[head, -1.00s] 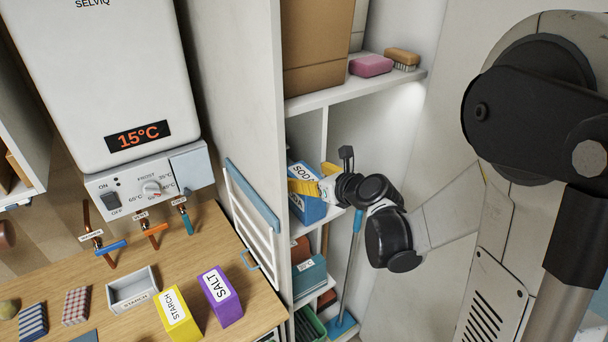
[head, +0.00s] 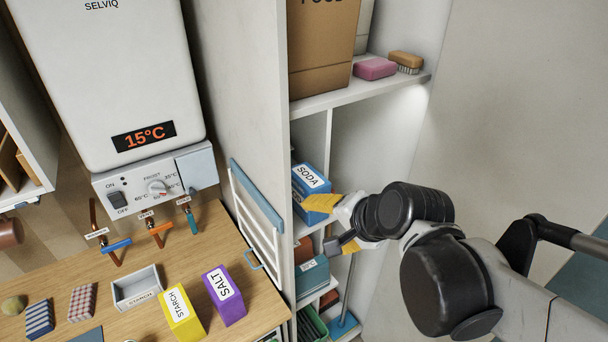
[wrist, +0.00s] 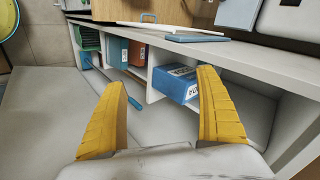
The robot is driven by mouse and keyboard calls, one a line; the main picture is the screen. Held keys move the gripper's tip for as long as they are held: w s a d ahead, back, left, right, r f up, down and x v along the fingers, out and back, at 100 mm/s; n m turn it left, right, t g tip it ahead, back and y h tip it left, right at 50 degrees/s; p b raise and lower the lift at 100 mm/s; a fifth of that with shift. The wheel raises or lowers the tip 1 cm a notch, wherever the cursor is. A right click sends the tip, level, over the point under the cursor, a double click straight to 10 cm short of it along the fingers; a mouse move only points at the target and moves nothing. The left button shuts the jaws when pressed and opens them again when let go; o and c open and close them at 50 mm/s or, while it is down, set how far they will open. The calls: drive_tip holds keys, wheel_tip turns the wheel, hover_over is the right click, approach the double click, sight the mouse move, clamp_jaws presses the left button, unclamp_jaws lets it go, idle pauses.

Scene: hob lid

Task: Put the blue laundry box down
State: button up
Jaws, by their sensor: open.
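The blue box labelled SODA (head: 311,180) sits in a shelf compartment of the tall white cabinet, left of my gripper in the head view. It also shows in the wrist view (wrist: 172,84), beyond the fingers and partly behind the right one. My gripper (head: 328,222) has yellow fingers and is in front of the compartment. In the wrist view the fingers (wrist: 162,80) are wide apart with nothing held between them. In the head view one finger overlaps the box's lower edge; I cannot tell whether it touches.
Teal (head: 311,275) and reddish-brown items fill the compartment below. A pink block (head: 374,69) and a brush (head: 405,62) lie on the upper shelf. A white rack (head: 258,220) hangs on the cabinet's side. The wooden counter (head: 75,270) holds a yellow STARCH box (head: 180,315) and a purple SALT box (head: 224,297).

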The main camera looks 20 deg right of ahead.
drive_tip(key=s+d+n+g+h, duration=0.1)
drive_tip(key=s+n+h, duration=0.1)
drive_tip(key=s+n, duration=0.4)
drive_tip(key=shift+s+d+r+n, duration=0.2)
drive_tip(key=shift+s+d+n, duration=0.2)
drive_tip(key=shift+n, duration=2.2)
